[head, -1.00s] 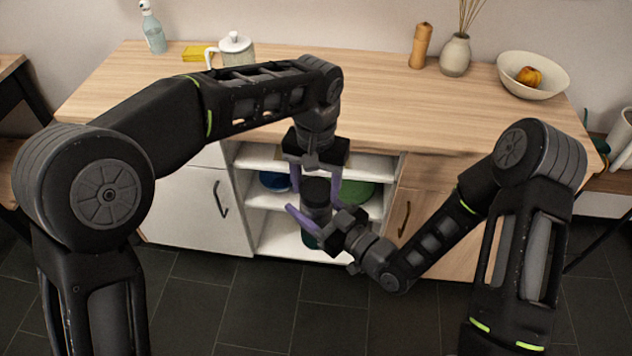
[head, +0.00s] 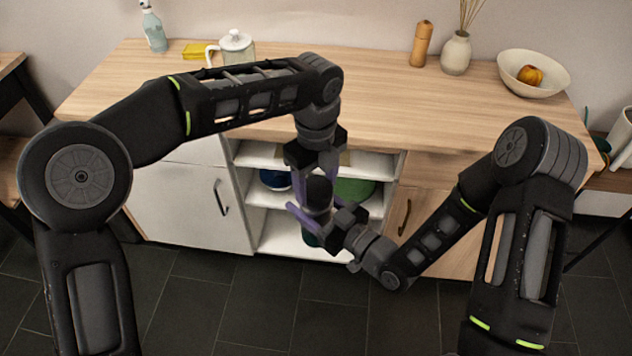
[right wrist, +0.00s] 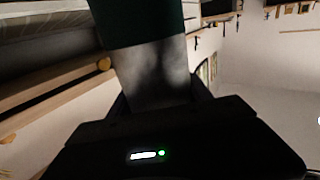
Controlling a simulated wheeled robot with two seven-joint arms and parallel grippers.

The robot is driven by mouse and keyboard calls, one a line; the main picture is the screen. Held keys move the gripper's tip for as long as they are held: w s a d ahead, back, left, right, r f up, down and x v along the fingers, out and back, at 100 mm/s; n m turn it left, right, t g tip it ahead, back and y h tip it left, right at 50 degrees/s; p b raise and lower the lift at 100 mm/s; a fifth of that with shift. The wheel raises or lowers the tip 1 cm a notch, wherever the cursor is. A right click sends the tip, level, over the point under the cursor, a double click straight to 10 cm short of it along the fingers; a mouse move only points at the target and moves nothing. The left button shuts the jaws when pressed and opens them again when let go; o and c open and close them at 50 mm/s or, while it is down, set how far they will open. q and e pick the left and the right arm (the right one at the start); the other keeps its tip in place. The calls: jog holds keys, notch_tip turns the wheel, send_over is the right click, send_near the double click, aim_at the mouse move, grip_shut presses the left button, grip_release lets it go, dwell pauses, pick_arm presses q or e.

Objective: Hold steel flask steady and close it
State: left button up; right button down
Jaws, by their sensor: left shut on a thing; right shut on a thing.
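The steel flask stands about upright in the air before the cabinet. In the right wrist view the flask (right wrist: 152,72) shows a grey steel part and a dark green part. In the head view its dark lid (head: 319,190) is at the top, and the lower body is mostly hidden by my right gripper. My left gripper (head: 318,182) comes down from above, its purple fingers shut around the lid. My right gripper (head: 316,217) comes in from the right, shut on the flask body below the lid. Whether the lid is fully seated cannot be told.
Behind the flask is a wooden-topped cabinet (head: 380,110) with open shelves, holding a blue bowl (head: 275,180) and a green item (head: 355,189). On top stand a spray bottle (head: 153,28), a white pot (head: 236,47), a pepper mill (head: 421,44), a vase (head: 456,54) and a fruit bowl (head: 520,83).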

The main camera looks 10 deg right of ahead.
pick_arm(q)
jog(key=m, duration=0.5)
jog(key=shift+m, duration=0.3)
jog(key=m, duration=0.2)
jog(key=shift+m, duration=0.4)
jog(key=m, duration=0.7)
jog(key=o, duration=1.4)
jog(key=shift+d, duration=0.1)
jog(key=shift+c, duration=0.2)
jog(key=shift+r, duration=2.2)
